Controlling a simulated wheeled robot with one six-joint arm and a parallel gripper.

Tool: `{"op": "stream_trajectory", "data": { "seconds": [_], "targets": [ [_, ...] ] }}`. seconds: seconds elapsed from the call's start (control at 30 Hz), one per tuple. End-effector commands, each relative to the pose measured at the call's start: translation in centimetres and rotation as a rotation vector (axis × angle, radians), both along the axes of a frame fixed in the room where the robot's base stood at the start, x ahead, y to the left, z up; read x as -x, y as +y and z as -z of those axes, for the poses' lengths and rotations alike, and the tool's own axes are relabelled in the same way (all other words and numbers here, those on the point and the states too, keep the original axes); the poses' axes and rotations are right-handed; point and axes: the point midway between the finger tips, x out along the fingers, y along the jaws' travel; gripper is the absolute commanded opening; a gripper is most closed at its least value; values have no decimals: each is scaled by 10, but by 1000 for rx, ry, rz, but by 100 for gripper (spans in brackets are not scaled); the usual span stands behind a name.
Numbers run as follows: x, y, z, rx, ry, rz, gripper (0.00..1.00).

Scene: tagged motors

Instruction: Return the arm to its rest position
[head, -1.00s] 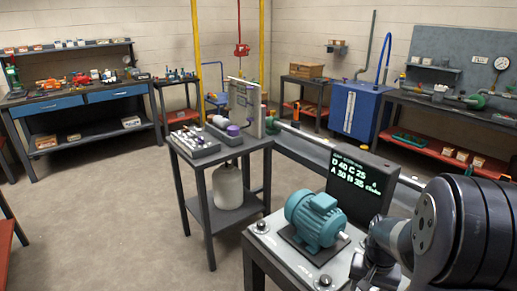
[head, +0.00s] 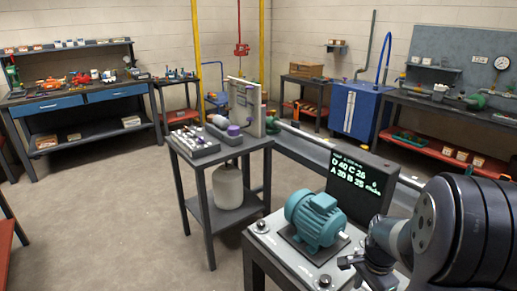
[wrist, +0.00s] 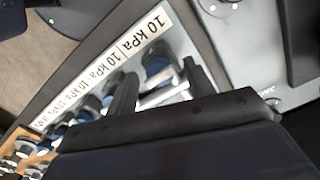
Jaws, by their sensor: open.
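My arm is at the right edge of the head view, with my gripper (head: 355,268) low beside the teal motor (head: 315,219). The motor sits on a dark pad on the grey-topped stand, to the left of my gripper and apart from it. In the wrist view my gripper (wrist: 160,82) shows two dark fingers spread apart, with nothing clearly held. Behind the fingers is a rack strip labelled "10 kPa" (wrist: 115,62), with blue and metallic round parts under it. Part of this rack is hidden by my gripper body.
A dark display (head: 358,182) with green text stands behind the motor. A small table (head: 205,160) with a tray of parts and a grey panel is left of it. Benches (head: 85,97) line the far walls. The floor (head: 110,225) at left is clear.

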Motion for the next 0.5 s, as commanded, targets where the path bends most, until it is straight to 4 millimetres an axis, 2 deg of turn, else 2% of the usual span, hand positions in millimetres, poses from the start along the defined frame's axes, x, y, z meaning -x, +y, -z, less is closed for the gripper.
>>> {"op": "stream_trajectory", "data": {
  "seconds": [0.37, 0.5],
  "targets": [
    [0, 0, 0, 0, 0, 260, 50],
    [-1, 0, -14, 0, -2, 254, 50]
  ]
}}
